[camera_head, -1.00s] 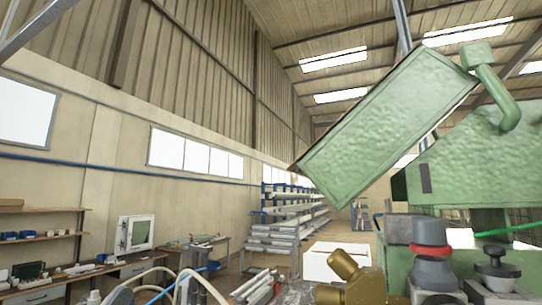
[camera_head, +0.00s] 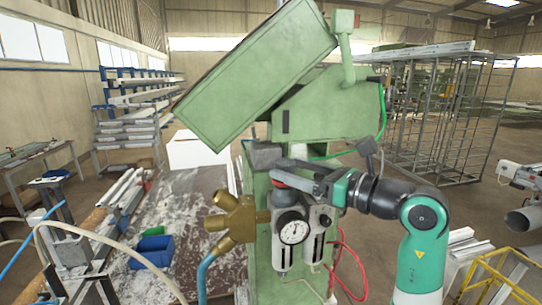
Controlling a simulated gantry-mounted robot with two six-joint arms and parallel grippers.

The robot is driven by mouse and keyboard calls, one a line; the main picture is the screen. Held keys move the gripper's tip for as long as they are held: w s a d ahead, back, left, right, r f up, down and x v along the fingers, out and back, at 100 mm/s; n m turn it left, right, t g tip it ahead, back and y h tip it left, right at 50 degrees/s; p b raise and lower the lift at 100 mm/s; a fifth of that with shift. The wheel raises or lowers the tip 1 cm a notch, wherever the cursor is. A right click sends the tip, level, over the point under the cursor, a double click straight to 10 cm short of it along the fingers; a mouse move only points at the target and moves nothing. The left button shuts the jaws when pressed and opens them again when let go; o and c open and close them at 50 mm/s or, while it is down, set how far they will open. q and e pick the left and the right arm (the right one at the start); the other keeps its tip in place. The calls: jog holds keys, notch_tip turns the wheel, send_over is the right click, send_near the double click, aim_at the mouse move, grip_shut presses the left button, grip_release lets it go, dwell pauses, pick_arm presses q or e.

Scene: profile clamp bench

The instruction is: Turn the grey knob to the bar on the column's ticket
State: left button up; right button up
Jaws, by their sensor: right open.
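The grey knob (camera_head: 285,198), with a red ring at its upper end, sits on top of the filter regulator with the round dial gauge (camera_head: 292,230) on the green column. My right gripper (camera_head: 283,172) comes in from the right, and its fingers are open at the knob's top, partly covering it. I cannot tell whether they touch it. No ticket or bar can be made out on the column. My left gripper is not in view.
A brass fitting (camera_head: 235,218) with a blue hose stands left of the regulator. A tilted green housing (camera_head: 255,75) hangs above. Red tubes (camera_head: 345,265) loop at the right. A blue container (camera_head: 152,250) lies on the dusty bench at left.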

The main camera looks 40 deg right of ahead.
jog(key=w, duration=0.1)
jog(key=w+p, duration=0.1)
jog(key=w, duration=0.1)
jog(key=w+a, duration=0.1)
jog(key=w, duration=0.1)
jog(key=shift+w, duration=0.25)
grip_shut()
jog(key=shift+y, duration=0.3)
